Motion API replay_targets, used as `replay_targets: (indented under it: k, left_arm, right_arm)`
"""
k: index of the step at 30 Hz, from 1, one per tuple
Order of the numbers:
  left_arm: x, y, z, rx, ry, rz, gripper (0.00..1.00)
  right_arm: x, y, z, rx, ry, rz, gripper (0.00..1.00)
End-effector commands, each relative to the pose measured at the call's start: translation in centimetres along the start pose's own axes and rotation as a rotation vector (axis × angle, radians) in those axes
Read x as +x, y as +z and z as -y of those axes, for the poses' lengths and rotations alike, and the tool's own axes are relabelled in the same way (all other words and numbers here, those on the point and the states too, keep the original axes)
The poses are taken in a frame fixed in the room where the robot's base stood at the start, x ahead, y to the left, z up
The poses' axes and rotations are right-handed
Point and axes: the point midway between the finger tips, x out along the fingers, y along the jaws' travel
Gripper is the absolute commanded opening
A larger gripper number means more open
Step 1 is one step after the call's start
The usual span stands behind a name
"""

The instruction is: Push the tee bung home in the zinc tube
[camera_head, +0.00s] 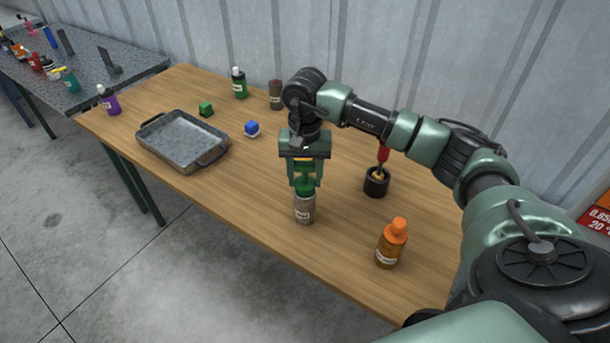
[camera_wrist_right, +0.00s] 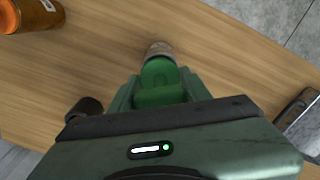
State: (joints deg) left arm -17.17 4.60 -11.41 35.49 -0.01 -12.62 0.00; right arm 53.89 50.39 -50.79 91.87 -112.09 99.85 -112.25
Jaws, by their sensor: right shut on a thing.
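The zinc tube (camera_head: 304,212), a grey-brown labelled cylinder, stands upright on the wooden table near its front edge. My right gripper (camera_head: 305,182) points straight down above it, shut on the green tee bung (camera_head: 304,191). The bung is at the tube's mouth, in line with it; how deep it sits is hidden by the fingers. In the right wrist view the green bung (camera_wrist_right: 158,76) shows between the fingers, with part of the tube (camera_wrist_right: 158,48) beyond it. My left gripper is out of view.
A black cup (camera_head: 376,185) with a red-handled tool and an orange bottle (camera_head: 389,250) stand to the right. Bottles and a brown cylinder (camera_head: 276,97) stand behind. Bare wood surrounds the tube.

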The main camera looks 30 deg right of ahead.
Motion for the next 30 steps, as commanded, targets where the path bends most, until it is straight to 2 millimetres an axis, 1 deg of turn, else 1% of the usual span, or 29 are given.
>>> replay_targets:
  k: [27,30]
  left_arm:
    - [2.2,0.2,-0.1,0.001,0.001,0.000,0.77]
    - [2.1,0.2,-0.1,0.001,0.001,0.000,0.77]
  right_arm:
    - [2.5,0.0,0.0,0.000,0.001,0.001,0.07]
    - [2.4,0.0,0.0,0.000,0.001,0.001,0.07]
